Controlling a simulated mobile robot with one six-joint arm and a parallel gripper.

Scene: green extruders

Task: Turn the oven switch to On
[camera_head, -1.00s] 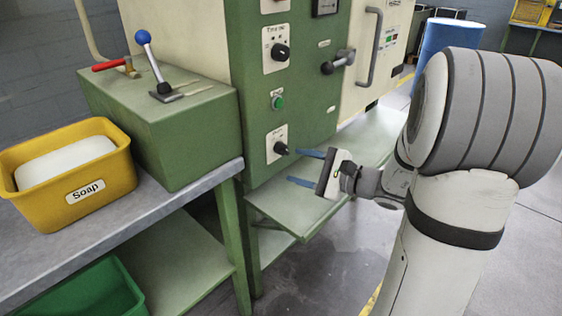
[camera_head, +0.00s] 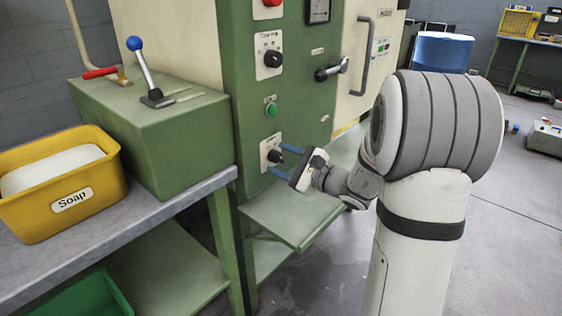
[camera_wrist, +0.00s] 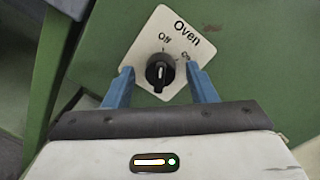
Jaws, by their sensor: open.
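The oven switch is a black knob (camera_wrist: 160,72) on a white plate (camera_wrist: 152,38) marked Oven, with Off at its upper left. In the wrist view the knob's white line points up toward Off. The knob also shows low on the green panel in the head view (camera_head: 274,156). My gripper (camera_wrist: 160,78) is open, with one blue finger on each side of the knob. The fingertips lie over the plate's left and right edges. I cannot tell whether they touch the knob or plate. The On label is mostly hidden near the right fingertip.
A green button (camera_head: 271,110) and another knob (camera_head: 273,59) sit above the switch. A black-handled latch (camera_head: 332,69) is at the upper right. A pale green shelf (camera_head: 290,218) lies below my gripper. A yellow soap bin (camera_head: 60,190) stands on the left bench.

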